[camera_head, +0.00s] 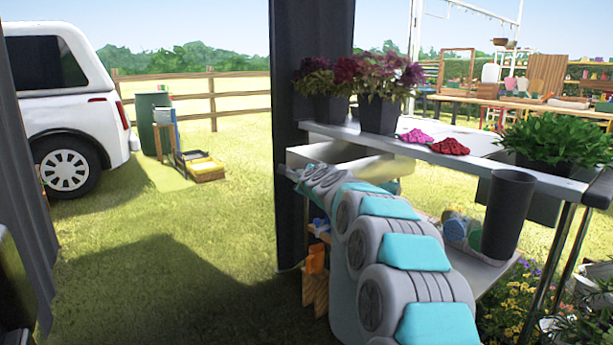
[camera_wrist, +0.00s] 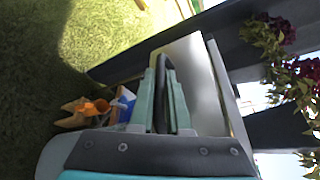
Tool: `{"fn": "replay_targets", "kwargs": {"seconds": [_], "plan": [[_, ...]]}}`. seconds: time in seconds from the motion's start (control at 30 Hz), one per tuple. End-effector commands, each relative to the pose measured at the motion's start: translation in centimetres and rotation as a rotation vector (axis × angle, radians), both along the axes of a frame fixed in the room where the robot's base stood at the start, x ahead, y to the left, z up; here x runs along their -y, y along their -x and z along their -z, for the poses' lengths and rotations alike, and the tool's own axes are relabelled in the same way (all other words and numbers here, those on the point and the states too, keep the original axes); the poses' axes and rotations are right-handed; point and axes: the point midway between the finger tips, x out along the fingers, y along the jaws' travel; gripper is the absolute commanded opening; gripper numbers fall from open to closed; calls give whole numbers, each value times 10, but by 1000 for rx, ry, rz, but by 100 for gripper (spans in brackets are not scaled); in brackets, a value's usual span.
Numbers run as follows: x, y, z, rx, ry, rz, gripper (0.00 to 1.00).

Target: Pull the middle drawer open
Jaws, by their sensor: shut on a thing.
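A pale drawer (camera_head: 362,170) shows under the white tabletop in the head view, partly hidden behind my arm. It stands out from under the table's left end, and its inside is partly visible. In the wrist view its smooth pale face (camera_wrist: 197,78) lies right beside my fingers. My gripper (camera_wrist: 163,85) is shut on a dark bar-shaped handle (camera_wrist: 165,68) between its teal fingers. In the head view my gripper (camera_head: 288,172) is at the drawer's left end, small and hard to make out. Whether this is the middle drawer I cannot tell, as other drawers are hidden.
Potted purple plants (camera_head: 380,88), pink and red flower heads (camera_head: 449,146) and a green plant (camera_head: 558,136) stand on the tabletop (camera_head: 480,160). A dark post (camera_head: 300,40) rises close behind my gripper. An orange item (camera_head: 315,260) sits below.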

Motion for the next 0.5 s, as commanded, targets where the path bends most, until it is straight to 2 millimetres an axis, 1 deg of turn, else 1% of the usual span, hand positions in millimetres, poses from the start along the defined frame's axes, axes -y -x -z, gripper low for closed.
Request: {"fn": "replay_targets", "kwargs": {"seconds": [0.4,0.43,0.5], "plan": [[-3,2,0,1,0,1,0],[-3,2,0,1,0,1,18],[-2,2,0,1,0,1,26]]}}
